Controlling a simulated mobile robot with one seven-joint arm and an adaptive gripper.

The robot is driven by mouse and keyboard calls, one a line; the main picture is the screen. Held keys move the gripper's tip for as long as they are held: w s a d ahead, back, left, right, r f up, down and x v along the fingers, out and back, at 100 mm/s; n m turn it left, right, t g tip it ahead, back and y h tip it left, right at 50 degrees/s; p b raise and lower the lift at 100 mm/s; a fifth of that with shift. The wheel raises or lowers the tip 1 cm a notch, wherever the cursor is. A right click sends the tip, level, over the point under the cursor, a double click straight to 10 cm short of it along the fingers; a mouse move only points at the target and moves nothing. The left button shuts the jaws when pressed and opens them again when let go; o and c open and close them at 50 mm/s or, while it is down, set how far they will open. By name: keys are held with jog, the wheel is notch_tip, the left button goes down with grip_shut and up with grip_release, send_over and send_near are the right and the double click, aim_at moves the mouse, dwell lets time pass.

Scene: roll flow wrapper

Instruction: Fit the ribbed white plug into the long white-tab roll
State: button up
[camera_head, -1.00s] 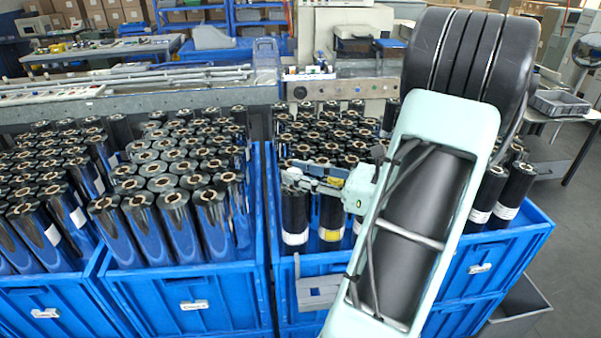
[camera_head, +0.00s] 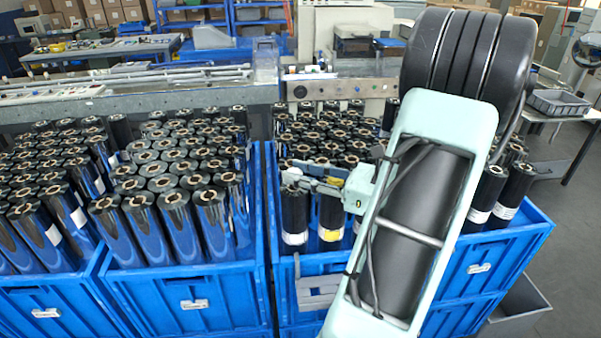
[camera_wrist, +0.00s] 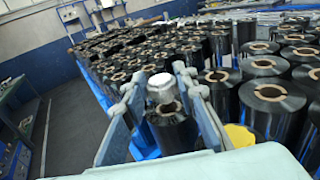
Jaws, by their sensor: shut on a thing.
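My gripper (camera_wrist: 162,88) is shut on the ribbed white plug (camera_wrist: 161,84), a short pale cylinder between the fingertips. In the wrist view the plug is over the top of a dark roll (camera_wrist: 174,134), overlapping the far side of its core opening. I cannot tell whether its lower end touches or enters the core. In the head view my gripper (camera_head: 292,176) is at the top of the white-tab roll (camera_head: 294,215), which stands upright at the front left of the right-hand blue crate. The plug shows there only as a small pale spot.
A yellow-tab roll (camera_head: 331,215) stands just right of the white-tab roll; its yellow part (camera_wrist: 240,137) is close beside my right finger in the wrist view. Dark rolls crowd the blue crate (camera_head: 480,268) behind.

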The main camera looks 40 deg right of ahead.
jog(key=shift+r, duration=0.2)
jog(key=shift+r+p, duration=0.5)
jog(key=shift+p, duration=0.1)
jog(key=shift+r, duration=0.1)
dwell(0.6)
jog(key=o, duration=0.5)
jog(key=shift+p+v, duration=0.65)
jog(key=shift+v, duration=4.85)
jog(key=shift+a, duration=0.1)
